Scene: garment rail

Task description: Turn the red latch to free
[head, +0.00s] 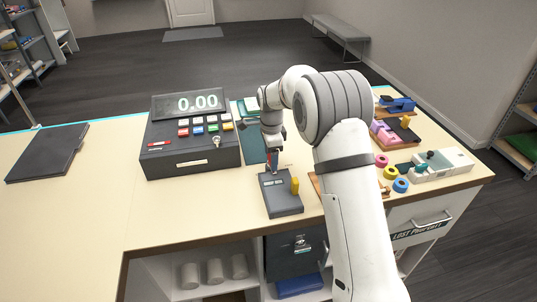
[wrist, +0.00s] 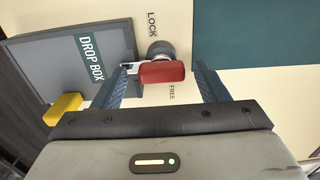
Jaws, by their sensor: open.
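The red latch (wrist: 162,72) shows in the wrist view as a red handle on a dark round pivot, with the word LOCK printed above it and FREE below it. The handle lies sideways in that view, between the two words. My gripper (wrist: 158,80) is open, with one finger on each side of the latch. I cannot tell whether either finger touches it. In the head view my gripper (head: 273,165) is pointed down at the counter behind the grey drop box (head: 281,205), and the latch is mostly hidden there.
The drop box has a yellow knob (head: 295,186), also seen in the wrist view (wrist: 65,107). A cash register (head: 190,160) stands to the left. Coloured tape rolls (head: 390,172) and a grey card device (head: 440,165) lie to the right.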

